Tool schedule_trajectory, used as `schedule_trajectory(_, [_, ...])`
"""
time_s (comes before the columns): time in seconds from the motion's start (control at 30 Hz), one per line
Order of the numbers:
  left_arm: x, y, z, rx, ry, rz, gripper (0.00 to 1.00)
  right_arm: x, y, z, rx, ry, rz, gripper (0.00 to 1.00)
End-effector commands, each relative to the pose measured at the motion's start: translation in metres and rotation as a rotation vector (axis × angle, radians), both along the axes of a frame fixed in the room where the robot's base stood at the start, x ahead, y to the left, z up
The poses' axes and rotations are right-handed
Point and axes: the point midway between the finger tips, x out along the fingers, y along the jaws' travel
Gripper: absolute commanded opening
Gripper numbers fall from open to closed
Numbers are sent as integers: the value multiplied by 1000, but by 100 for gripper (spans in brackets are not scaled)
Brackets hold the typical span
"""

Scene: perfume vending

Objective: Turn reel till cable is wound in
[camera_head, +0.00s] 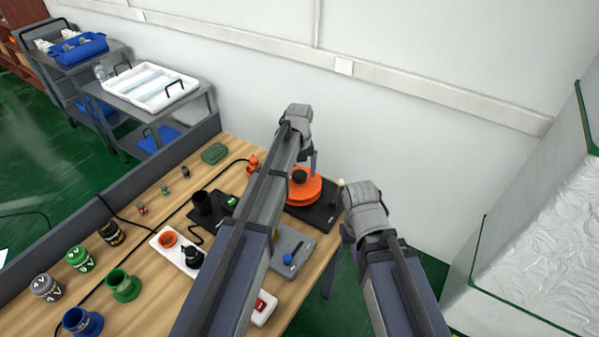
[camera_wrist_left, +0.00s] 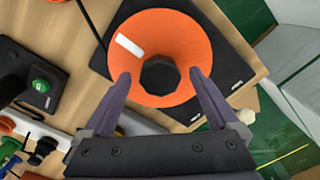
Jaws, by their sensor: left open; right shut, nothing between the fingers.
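The reel is an orange disc (camera_head: 312,192) with a dark faceted hub (camera_head: 299,176), on a black base plate (camera_head: 322,217) at the table's right edge. In the left wrist view the orange disc (camera_wrist_left: 185,35) has a white label, and the hub (camera_wrist_left: 160,78) lies between my fingertips. My left gripper (camera_wrist_left: 160,74) is open, with one finger on each side of the hub; I cannot tell whether they touch it. A black cable (camera_wrist_left: 90,20) runs near the plate's left side. My right gripper (camera_head: 348,238) is shut and empty, right of the table edge.
A small device with a green button (camera_wrist_left: 41,86) stands left of the reel. A grey plate with a blue knob (camera_head: 288,258) is nearer me. Several coloured pots, such as a green one (camera_head: 123,285), stand at left. A white wall (camera_head: 420,50) rises behind.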

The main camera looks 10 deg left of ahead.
Motion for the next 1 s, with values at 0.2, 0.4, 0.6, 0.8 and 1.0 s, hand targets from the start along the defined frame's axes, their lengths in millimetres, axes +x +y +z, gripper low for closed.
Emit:
schedule_trajectory(0.2, [0,0,5,0,0,1,94,0,0,5,0,0,0,0])
schedule_trajectory(0.4, [0,0,23,0,0,1,94,0,0,23,0,0,1,0])
schedule_trajectory(0.6, [0,0,50,0,0,0,94,0,0,50,0,0,2,0])
schedule_trajectory(0.8, [0,0,74,0,0,0,94,0,0,74,0,0,1,0])
schedule_trajectory(1.0, [0,0,79,0,0,0,94,0,0,79,0,0,1,0])
